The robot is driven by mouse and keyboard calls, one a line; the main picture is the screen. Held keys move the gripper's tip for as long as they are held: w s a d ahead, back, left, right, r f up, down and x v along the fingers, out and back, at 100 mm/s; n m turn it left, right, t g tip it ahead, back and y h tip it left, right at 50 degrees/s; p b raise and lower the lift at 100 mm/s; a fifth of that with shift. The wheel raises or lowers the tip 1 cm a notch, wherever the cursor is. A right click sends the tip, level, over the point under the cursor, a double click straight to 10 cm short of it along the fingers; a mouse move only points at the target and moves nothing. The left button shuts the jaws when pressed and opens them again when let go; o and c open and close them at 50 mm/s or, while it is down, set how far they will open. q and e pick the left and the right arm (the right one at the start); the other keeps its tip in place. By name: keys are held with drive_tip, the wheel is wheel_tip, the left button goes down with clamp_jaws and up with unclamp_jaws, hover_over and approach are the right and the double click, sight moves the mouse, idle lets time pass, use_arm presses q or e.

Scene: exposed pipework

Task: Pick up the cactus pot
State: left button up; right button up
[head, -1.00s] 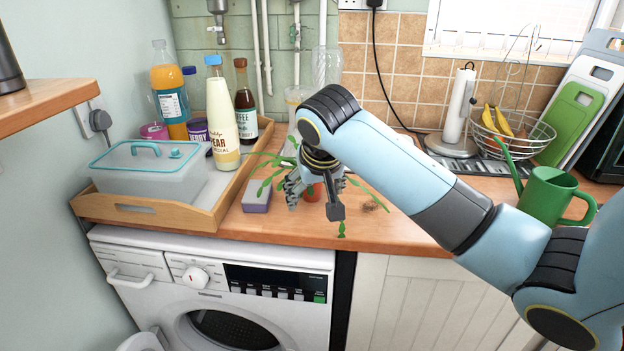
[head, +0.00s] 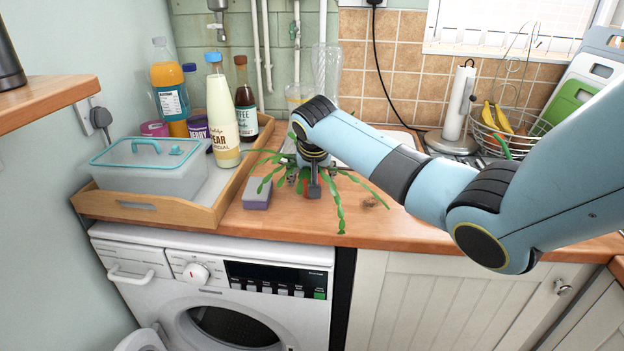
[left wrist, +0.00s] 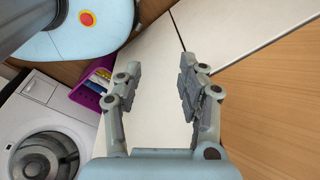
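The cactus pot (head: 339,206) stands on the wooden countertop, with long green segmented stems spreading and hanging down around it. Only a bit of its reddish pot shows. My right gripper (head: 312,183) points down over the middle of the plant, its fingers low among the stems at the pot. Stems and my wrist hide the fingertips, so I cannot tell whether they are shut on the pot. My left gripper (left wrist: 157,85) shows only in the left wrist view. It is open and empty, in front of white panels, away from the plant.
A grey-purple sponge (head: 257,193) lies just left of the plant. Left of it is a wooden tray (head: 150,213) with a lidded box (head: 150,170) and several bottles. A washing machine (head: 215,290) stands below. A wire fruit basket (head: 520,140) is at the back right.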

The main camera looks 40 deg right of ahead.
drive_tip(key=shift+w+d+f, duration=0.15)
drive_tip(key=shift+w+f, duration=0.05)
drive_tip(key=shift+f, duration=0.25)
drive_tip(key=shift+c, duration=0.2)
drive_tip(key=shift+r, duration=0.1)
drive_tip(key=c, duration=1.4)
